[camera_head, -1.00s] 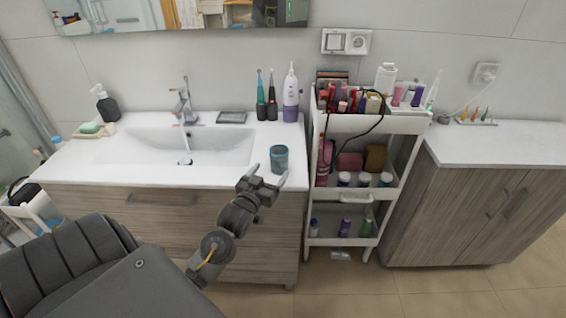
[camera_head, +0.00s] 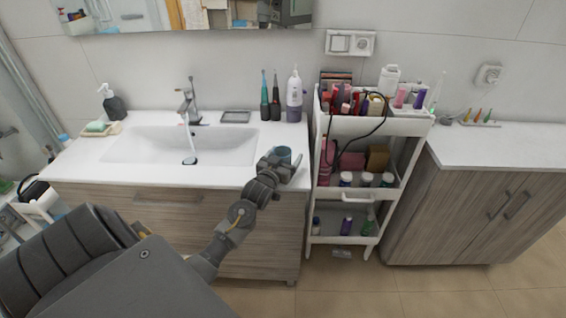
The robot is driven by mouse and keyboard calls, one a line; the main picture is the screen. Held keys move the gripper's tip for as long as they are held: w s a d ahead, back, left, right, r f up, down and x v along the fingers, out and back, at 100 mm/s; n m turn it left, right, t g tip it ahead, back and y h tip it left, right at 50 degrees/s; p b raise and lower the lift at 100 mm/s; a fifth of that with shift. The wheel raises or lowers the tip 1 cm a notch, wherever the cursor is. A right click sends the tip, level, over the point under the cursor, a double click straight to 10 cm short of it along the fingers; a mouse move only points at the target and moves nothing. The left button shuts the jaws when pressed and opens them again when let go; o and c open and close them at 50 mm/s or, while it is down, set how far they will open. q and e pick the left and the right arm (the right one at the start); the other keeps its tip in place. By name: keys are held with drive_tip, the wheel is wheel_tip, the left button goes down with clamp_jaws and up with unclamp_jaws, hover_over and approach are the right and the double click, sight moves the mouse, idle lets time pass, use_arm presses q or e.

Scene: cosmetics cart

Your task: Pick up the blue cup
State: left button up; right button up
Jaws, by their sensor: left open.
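The blue cup (camera_head: 283,153) stands on the white washbasin counter, right of the sink and near the front edge. It is a dark blue-teal cup, and its lower part is hidden behind my left gripper. My left gripper (camera_head: 284,163) is open at the cup, with its fingers in front of and beside it. Whether the fingers touch the cup cannot be told. My right gripper is not in view.
The sink basin (camera_head: 170,148) with its faucet (camera_head: 190,100) lies to the left. Two electric toothbrushes (camera_head: 270,100) and a white-purple bottle (camera_head: 294,97) stand behind the cup. A white cart (camera_head: 360,123) full of cosmetics stands close on the right.

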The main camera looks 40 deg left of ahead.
use_arm(q)
drive_tip(key=shift+s, duration=0.1)
drive_tip(key=shift+c, duration=0.2)
drive_tip(key=c, duration=1)
